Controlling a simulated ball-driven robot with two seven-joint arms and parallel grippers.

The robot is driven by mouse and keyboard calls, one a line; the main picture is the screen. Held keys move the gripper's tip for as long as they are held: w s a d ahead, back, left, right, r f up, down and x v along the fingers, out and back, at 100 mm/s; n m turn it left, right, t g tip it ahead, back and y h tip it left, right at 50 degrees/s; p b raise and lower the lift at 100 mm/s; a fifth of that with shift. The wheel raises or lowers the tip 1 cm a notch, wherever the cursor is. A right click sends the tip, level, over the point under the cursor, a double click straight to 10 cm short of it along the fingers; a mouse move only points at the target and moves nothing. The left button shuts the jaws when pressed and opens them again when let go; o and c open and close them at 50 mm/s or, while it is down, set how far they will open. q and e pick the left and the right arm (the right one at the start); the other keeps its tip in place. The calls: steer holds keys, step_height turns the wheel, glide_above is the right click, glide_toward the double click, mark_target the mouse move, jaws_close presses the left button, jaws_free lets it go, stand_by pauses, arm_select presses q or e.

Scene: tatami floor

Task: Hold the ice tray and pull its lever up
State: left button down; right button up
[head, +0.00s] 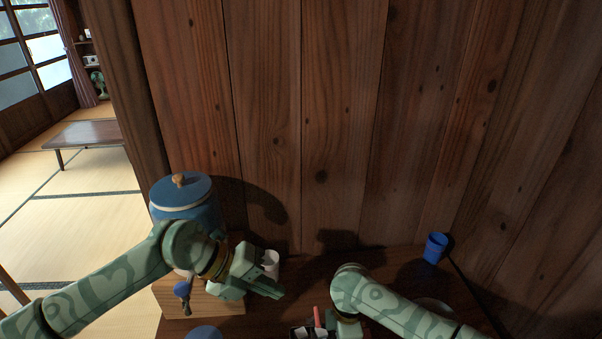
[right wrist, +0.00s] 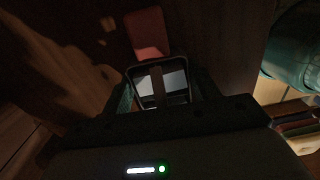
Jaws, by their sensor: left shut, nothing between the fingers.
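The ice tray (head: 301,333) shows at the bottom edge of the head view, mostly cut off. Its red lever (head: 317,317) sticks up there. In the dark right wrist view the tray (right wrist: 143,88) has a pale rim and a central bar, with a reddish flat piece (right wrist: 148,32) beyond it. My right gripper (right wrist: 163,95) has a finger on each side of the tray; contact is too dark to tell. My left gripper (head: 276,291) is shut and empty, above the table to the left of the tray, apart from it.
A blue lidded container (head: 183,194) stands on a wooden box (head: 222,303) at left, with a blue-handled tap (head: 182,290). A white cup (head: 271,260) is behind my left gripper. A blue cup (head: 435,246) stands at back right. A plank wall closes the back.

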steer(key=o, duration=0.4)
steer(key=shift+c, duration=0.2)
